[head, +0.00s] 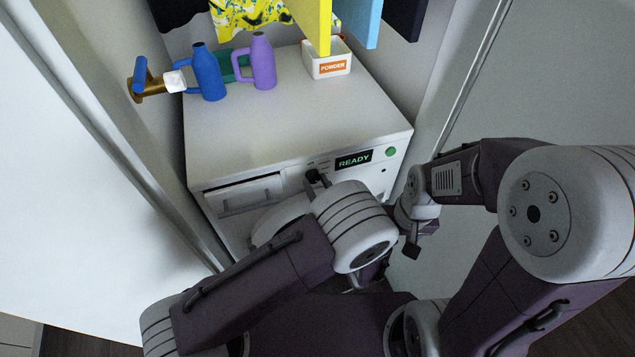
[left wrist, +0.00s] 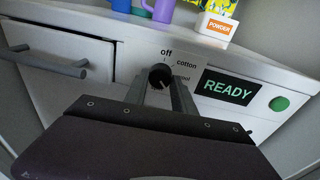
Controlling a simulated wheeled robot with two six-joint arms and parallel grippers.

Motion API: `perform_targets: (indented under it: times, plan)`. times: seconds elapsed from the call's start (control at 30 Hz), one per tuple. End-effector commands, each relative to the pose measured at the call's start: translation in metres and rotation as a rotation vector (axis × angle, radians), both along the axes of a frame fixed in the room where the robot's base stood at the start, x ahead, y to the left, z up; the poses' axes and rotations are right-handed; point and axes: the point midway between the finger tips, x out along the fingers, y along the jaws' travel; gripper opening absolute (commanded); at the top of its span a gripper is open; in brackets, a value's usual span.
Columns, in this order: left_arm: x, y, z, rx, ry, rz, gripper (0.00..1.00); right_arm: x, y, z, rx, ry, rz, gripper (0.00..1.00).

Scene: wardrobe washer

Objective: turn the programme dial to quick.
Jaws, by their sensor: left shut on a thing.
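The programme dial (left wrist: 160,77) is a dark round knob on the washer's white front panel. In the left wrist view the labels "off" and "cotton" read clearly beside it, and a lower one is partly hidden; I see no "quick" label. My left gripper (left wrist: 161,92) has a finger on each side of the dial and is shut on it. In the head view the left gripper (head: 314,178) reaches the panel left of the display, and my arm hides part of it. My right gripper (head: 411,241) hangs to the right, apart from the dial; its jaws are unclear.
The washer (head: 290,115) has a "READY" display (head: 353,160), a green button (head: 391,151) and a drawer (head: 245,194) with a bar handle. Blue (head: 209,75) and purple (head: 262,63) bottles and a powder box (head: 326,62) stand on top. Walls close in both sides.

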Motion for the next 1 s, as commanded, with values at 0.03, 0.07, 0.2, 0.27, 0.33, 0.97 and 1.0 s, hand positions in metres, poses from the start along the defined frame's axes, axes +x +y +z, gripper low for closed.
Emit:
perform_targets:
  times: [0.03,0.07,0.2,0.27,0.33,0.97,1.0]
  plan:
    - [-0.0005,0.0004,-0.0016,0.004,0.006,0.001,0.0,0.0,0.0,0.0004,0.0,0.0,0.0,0.67]
    - [-0.0005,0.0004,-0.0018,0.006,0.007,0.0,0.0,0.0,0.0,0.0004,0.0,0.0,0.0,0.67]
    - [-0.0004,0.0005,-0.0021,0.009,0.008,0.0,0.0,0.0,0.0,0.0003,0.0,0.0,0.0,0.67]
    - [-0.0004,0.0005,-0.0021,0.008,0.007,0.0,0.0,0.0,0.0,0.0003,0.0,0.0,0.0,0.67]
    - [-0.0004,0.0005,-0.0021,0.008,0.007,0.0,0.0,0.0,0.0,0.0002,0.0,0.0,0.0,0.67]
    - [-0.0009,-0.0012,0.0006,0.006,0.004,0.003,0.53,0.0,0.0,0.0021,0.0,0.0,0.0,0.67]
    - [-0.0013,-0.0018,0.0011,0.006,0.004,0.005,0.53,0.0,0.0,0.0028,0.0,0.0,0.0,0.67]
